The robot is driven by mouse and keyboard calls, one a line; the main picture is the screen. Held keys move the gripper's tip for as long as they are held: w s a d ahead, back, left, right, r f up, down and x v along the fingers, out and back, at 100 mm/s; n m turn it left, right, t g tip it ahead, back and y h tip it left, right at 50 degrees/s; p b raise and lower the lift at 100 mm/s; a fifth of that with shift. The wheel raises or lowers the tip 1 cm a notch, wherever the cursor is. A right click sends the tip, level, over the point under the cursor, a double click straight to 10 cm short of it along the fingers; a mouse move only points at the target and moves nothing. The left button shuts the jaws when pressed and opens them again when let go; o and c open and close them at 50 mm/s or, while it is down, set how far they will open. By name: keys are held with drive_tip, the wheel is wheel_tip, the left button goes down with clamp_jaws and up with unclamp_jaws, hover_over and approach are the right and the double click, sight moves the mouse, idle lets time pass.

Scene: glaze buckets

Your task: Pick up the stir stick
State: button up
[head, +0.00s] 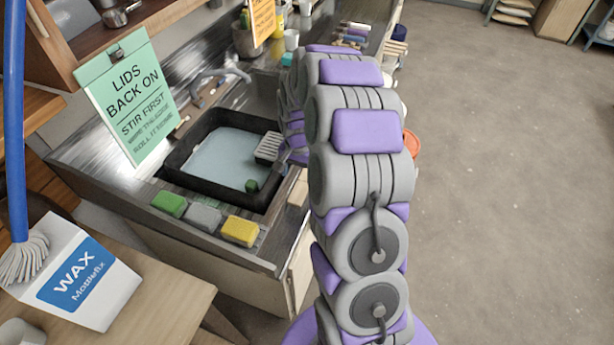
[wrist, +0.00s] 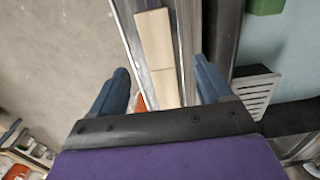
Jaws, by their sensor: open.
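A pale flat wooden strip (wrist: 154,45), which looks like the stir stick, lies along the metal counter edge in the wrist view. It runs from the top of the picture down between my fingers, and its near end is hidden by my gripper body. My gripper (wrist: 162,72) is open, with one blue-grey finger on each side of the strip and a gap to both. I cannot tell how high the fingers are above it. In the head view my arm hides most of this spot; a small pale piece (head: 298,192) shows beside it at the counter edge.
A black basin (head: 170,161) of pale water sits in the counter, with a slotted grey piece (head: 268,148) at its rim. Green, grey and yellow sponges (head: 239,231) line the front. A green sign (head: 127,95) and a wax box (head: 80,275) stand left. Floor at right is clear.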

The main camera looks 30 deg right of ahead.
sight(300, 191)
drive_tip(key=shift+d+f, duration=0.25)
drive_tip(key=shift+f, duration=0.3)
drive_tip(key=shift+d+f, duration=0.2)
drive_tip(key=shift+f, duration=0.35)
drive_tip(key=f, duration=0.1)
drive_tip(key=a+f, duration=0.1)
drive_tip(key=f, duration=0.1)
drive_tip(key=a+f+b, duration=0.1)
drive_tip(key=shift+s+a+f, duration=0.1)
drive_tip(key=shift+s+f, duration=0.05)
drive_tip(key=shift+s, duration=0.05)
drive_tip(key=shift+f, duration=0.25)
drive_tip(key=shift+d, duration=0.9)
drive_tip(key=shift+c, duration=0.3)
drive_tip(key=shift+a, duration=0.45)
drive_tip(key=c, duration=0.7)
drive_tip(key=shift+d, duration=0.15)
drive_tip(key=c, duration=0.6)
